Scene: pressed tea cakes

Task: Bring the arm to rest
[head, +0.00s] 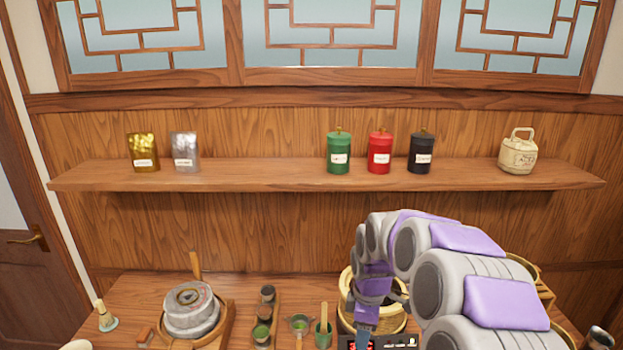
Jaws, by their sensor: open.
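My arm (440,268) arches up from the lower right and bends over to the left in the head view. Its end, my gripper (368,318), points down in front of a round straw-coloured vessel (392,325) on the table. The gripper is open. I see nothing held in it, though its tips are small and partly lost against the dark panel below.
The table (140,290) bears a stone mill (192,310), a whisk (106,316), several small cups and a dark panel (402,343). Above, a shelf (260,178) holds two pouches, green (339,153), red (380,153) and black (420,153) canisters, and a cream pot (518,152).

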